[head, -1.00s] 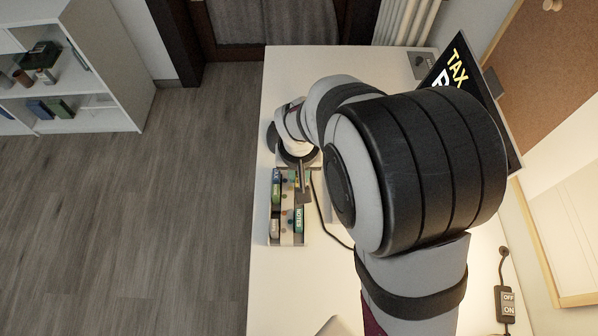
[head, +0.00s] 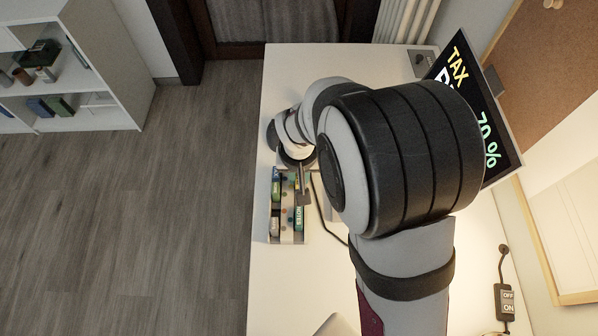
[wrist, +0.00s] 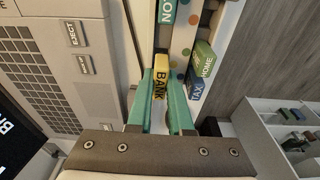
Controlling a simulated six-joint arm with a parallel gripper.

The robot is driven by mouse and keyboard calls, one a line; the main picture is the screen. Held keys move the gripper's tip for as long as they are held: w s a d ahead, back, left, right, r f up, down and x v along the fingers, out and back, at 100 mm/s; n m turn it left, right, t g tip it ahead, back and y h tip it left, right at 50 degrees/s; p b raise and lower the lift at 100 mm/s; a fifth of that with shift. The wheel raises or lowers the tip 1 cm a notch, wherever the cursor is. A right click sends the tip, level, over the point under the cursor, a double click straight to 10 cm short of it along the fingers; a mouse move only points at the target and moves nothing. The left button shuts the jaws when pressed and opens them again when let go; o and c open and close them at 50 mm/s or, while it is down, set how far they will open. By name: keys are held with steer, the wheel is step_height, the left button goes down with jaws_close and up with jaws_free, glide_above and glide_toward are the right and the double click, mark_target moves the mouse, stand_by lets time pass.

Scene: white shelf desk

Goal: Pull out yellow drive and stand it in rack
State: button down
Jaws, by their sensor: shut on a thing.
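The yellow drive labelled BANK (wrist: 161,78) is between the teal fingers of my gripper (wrist: 164,92) in the wrist view. The gripper is shut on it. The drive is in line with the green NOTES drive (wrist: 166,12), over or in the same row of the rack (wrist: 183,38). I cannot tell whether its lower end is seated, as the fingers hide it. In the head view the rack (head: 287,238) stands on the white desk, with my gripper (head: 303,193) at its far right part, mostly dark and small.
A green HOME drive (wrist: 203,58) and a blue TAX drive (wrist: 196,88) stand in the rack's other row. A beige computer case (wrist: 75,50) with EJECT labels is beside the rack. A dark cable (head: 325,215) runs on the desk. A screen (head: 478,105) stands at the right.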

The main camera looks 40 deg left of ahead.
steer(key=shift+f, duration=1)
steer(key=c, duration=0.9)
jaws_free()
steer(key=shift+o, duration=0.7)
steer(key=shift+r, duration=0.15)
step_height(320, 180, up, 15)
steer(key=s+d, duration=0.1)
steer(key=shift+s+d+r, duration=0.2)
steer(key=shift+s+d, duration=0.1)
steer(key=shift+s, duration=0.05)
